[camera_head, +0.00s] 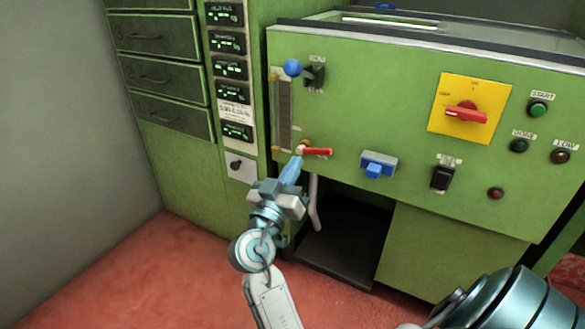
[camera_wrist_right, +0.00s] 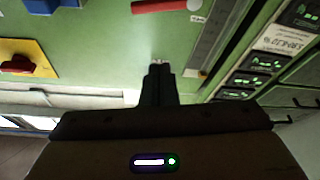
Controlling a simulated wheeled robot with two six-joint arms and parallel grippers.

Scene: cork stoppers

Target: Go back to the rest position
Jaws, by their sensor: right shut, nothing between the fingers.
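My right gripper (camera_head: 297,160) is in front of the green machine panel (camera_head: 390,110). Its fingers are shut with nothing between them. In the head view the fingertips overlap the left end of a red lever (camera_head: 318,152). In the right wrist view the shut fingers (camera_wrist_right: 160,68) point at bare green panel, and the red lever (camera_wrist_right: 160,6) lies apart from them at the top edge. The lever is roughly level. My left gripper is not in view.
A blue knob (camera_head: 292,68), a blue switch (camera_head: 377,165), a black rocker switch (camera_head: 442,178) and a red rotary switch on a yellow plate (camera_head: 466,112) stick out of the panel. A dark open recess (camera_head: 345,245) is below. Red floor (camera_head: 130,275) lies at left.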

